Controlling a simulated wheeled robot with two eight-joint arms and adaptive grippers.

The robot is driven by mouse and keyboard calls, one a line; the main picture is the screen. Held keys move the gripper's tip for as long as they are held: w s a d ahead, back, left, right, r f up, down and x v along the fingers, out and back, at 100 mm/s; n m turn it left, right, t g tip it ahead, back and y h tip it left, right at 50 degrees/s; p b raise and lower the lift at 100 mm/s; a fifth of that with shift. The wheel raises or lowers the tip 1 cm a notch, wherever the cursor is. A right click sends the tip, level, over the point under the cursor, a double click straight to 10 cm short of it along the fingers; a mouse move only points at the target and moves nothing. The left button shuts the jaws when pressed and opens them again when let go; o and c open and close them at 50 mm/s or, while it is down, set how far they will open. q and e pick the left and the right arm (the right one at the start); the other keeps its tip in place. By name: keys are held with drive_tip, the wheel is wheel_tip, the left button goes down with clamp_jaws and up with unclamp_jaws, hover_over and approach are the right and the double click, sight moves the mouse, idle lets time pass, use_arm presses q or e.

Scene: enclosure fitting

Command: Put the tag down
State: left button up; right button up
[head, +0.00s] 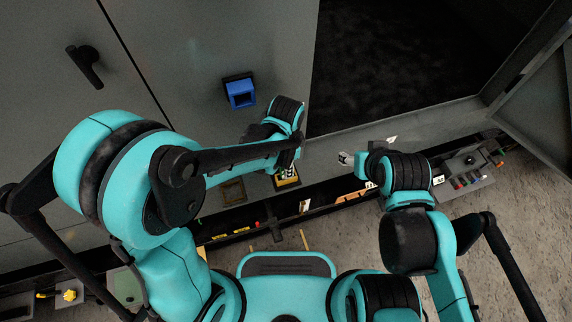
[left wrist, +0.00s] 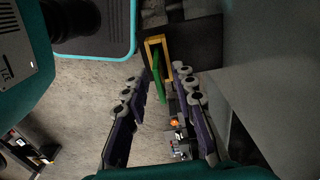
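My left gripper (left wrist: 163,80) is open in the left wrist view, with its two dark, purple-padded fingers spread apart. A thin green piece (left wrist: 158,76) shows in the gap near the fingertips, beside a yellow frame (left wrist: 153,41); I cannot tell whether it is the tag. No finger visibly closes on it. In the head view, the left gripper is mostly hidden behind its own wrist, above a yellow-edged holder (head: 287,183) with white and green bits. My right gripper (head: 349,160) is at right of centre, with a small white-and-black patch at its tip; its fingers are unclear.
A long dark trough (head: 240,226) with several small parts runs below the grey cabinet (head: 190,50). A blue block (head: 241,93) sits on the cabinet front. The dark opening (head: 400,60) is at upper right. A grey box with coloured knobs (head: 468,165) stands at right.

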use_arm(q)
drive_tip(key=shift+r, duration=0.25)
wheel_tip(320, 180, up, 12)
drive_tip(key=p, duration=0.5)
drive_tip(key=s+a+r+n+t, duration=0.2)
drive_tip(key=a+r+n+t, duration=0.1)
drive_tip(key=a+n, duration=0.4)
drive_tip(key=s+a+r+n+t, duration=0.3)
drive_tip(key=a+n, duration=0.4)
drive_tip(key=a, duration=0.3)
drive_tip(key=shift+a+r+t, duration=0.25)
drive_tip(key=shift+a+t, duration=0.15)
drive_tip(key=shift+t, duration=0.2)
drive_tip(key=shift+s, duration=0.1)
wheel_tip(320, 180, down, 3)
drive_tip(key=b, duration=0.3)
drive_tip(key=shift+r, duration=0.15)
